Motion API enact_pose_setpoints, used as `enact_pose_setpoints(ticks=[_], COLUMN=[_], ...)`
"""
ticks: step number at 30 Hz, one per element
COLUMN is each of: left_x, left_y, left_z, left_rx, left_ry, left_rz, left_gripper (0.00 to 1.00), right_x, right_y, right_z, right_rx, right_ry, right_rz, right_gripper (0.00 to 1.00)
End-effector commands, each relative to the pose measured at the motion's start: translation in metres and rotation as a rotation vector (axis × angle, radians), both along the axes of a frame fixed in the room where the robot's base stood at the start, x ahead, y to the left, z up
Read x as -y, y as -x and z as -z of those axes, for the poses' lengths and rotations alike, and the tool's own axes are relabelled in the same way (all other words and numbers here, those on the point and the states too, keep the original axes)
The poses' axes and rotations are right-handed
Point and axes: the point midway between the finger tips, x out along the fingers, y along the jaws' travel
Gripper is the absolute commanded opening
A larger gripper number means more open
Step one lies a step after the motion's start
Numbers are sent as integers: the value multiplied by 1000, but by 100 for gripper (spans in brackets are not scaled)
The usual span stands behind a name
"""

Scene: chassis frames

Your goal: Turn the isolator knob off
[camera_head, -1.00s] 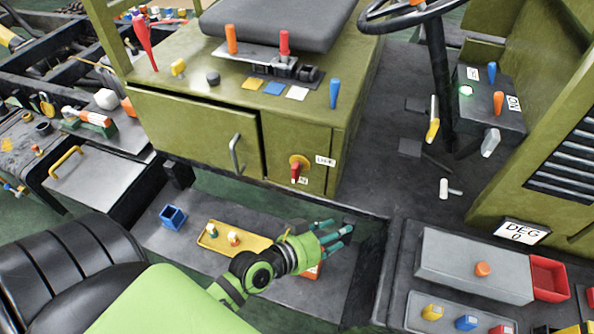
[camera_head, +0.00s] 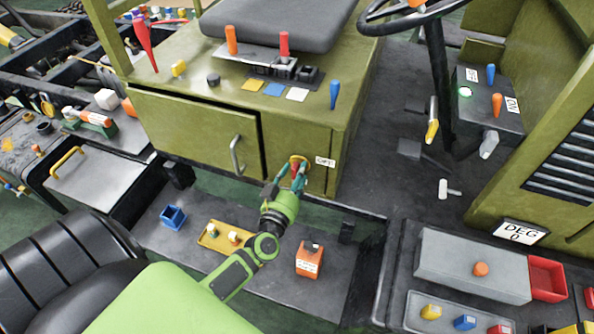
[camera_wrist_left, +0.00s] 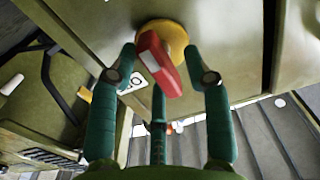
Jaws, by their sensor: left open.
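The isolator knob is a red handle (camera_wrist_left: 158,64) on a round yellow plate (camera_wrist_left: 166,38), on the front of the olive cabinet. In the head view the yellow plate (camera_head: 298,161) shows above my left gripper (camera_head: 293,172), whose fingers partly hide the red handle. In the left wrist view my left gripper (camera_wrist_left: 165,75) is open, with teal fingers on both sides of the handle and a third below it. I see gaps between fingers and handle; contact cannot be made out. My right gripper is not in view.
A white label (camera_head: 325,161) sits right of the knob. A cabinet door with a grey handle (camera_head: 236,155) is to its left. Below are an orange box (camera_head: 309,260), a yellow tray (camera_head: 212,243) and a blue bin (camera_head: 173,217) on a dark platform.

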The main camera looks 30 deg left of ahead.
Motion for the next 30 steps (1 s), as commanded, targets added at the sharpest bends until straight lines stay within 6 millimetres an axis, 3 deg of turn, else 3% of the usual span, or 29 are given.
enact_pose_setpoints(ticks=[11, 15, 30], left_x=[-2, -2, -2], left_y=[-9, -8, -8], left_z=[0, 0, -1], left_rx=[-1, -1, 15], left_ry=[0, 0, 65], left_rz=[1, 1, 0], left_gripper=[49, 0, 0], right_x=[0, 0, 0], right_y=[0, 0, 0], right_z=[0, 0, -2], right_rx=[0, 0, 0], right_ry=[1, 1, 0], right_rz=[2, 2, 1], right_gripper=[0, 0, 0])
